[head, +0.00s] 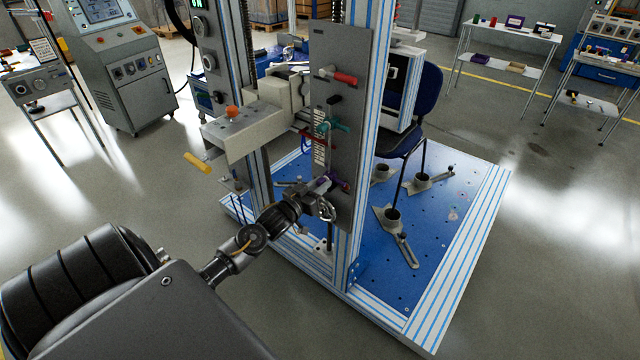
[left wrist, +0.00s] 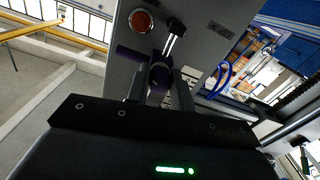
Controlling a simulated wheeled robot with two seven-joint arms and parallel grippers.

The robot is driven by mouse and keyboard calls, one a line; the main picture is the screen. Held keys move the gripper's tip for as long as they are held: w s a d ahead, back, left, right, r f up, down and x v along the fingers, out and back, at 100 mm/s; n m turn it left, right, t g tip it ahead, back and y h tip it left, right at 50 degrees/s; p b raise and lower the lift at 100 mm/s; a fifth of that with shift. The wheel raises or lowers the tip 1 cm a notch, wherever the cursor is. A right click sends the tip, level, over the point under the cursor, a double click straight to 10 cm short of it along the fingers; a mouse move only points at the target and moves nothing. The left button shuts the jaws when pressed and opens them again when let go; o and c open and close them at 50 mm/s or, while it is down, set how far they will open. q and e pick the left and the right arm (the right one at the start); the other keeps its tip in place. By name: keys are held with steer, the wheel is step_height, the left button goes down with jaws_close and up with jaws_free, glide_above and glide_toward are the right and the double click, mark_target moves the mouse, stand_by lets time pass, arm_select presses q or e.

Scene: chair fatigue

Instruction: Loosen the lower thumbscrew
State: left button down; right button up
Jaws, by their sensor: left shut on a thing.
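The lower thumbscrew, dark purple with a crossbar, sits low on the grey upright plate (head: 345,75) of the test stand. Its purple bar (head: 341,183) shows just beyond my left gripper (head: 322,188) in the head view. In the left wrist view the thumbscrew (left wrist: 159,74) lies between the two fingers, which are shut on it. The gripper hides part of it in the head view. A teal thumbscrew (head: 334,126) sits higher on the plate. My right gripper is not in view.
A red handle (head: 343,78) juts from the upper plate. A dark blue chair (head: 425,100) stands behind on the blue base (head: 455,215).

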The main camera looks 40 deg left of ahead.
arm_select(q)
steer(key=shift+r+n+p, duration=0.25)
steer(key=shift+n+p, duration=0.45)
steer(key=shift+n, duration=0.1)
steer(key=n+p, duration=0.3)
steer(key=shift+n, duration=0.3)
steer(key=shift+n+p, duration=0.35)
steer(key=shift+n, duration=0.15)
steer(key=n+p, duration=0.2)
steer(key=n, duration=0.1)
steer(key=shift+d+n+p, duration=0.1)
steer(key=shift+n+p, duration=0.2)
steer(key=n+p, duration=0.2)
steer(key=n, duration=0.1)
steer(key=shift+n, duration=0.3)
steer(key=n+p, duration=0.3)
steer(key=n, duration=0.2)
steer(key=n+p, duration=0.1)
steer(key=n, duration=0.1)
steer(key=shift+n, duration=0.3)
steer(key=shift+n+p, duration=0.55)
steer(key=shift+n, duration=0.35)
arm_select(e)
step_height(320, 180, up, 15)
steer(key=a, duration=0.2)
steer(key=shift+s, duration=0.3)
arm_select(q)
steer(key=shift+f, duration=0.1)
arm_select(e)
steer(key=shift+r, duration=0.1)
